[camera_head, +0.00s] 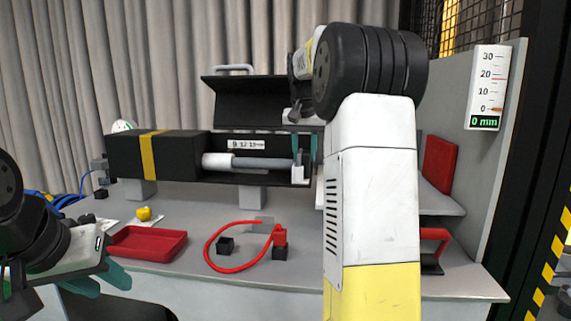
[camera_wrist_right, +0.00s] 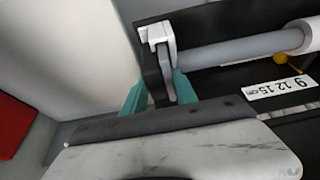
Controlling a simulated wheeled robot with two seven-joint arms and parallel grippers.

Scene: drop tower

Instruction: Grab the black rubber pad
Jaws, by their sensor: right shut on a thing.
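My right gripper (camera_head: 305,146) reaches into the open black housing (camera_head: 172,157) at the right end of its grey rod (camera_head: 262,162). In the right wrist view its teal fingers (camera_wrist_right: 158,92) are on either side of a dark upright piece (camera_wrist_right: 154,78), which looks like the black rubber pad. This piece stands against a grey-white bracket (camera_wrist_right: 160,36) at the rod's end. Whether it touches the bracket is unclear. My left gripper (camera_head: 100,281) is open and empty at the lower left, in front of the table.
A red tray (camera_head: 147,243) and a yellow knob (camera_head: 144,213) lie left on the table. A red block (camera_head: 440,163) and a scale panel (camera_head: 488,87) stand right. The raised black lid (camera_head: 245,102) is behind.

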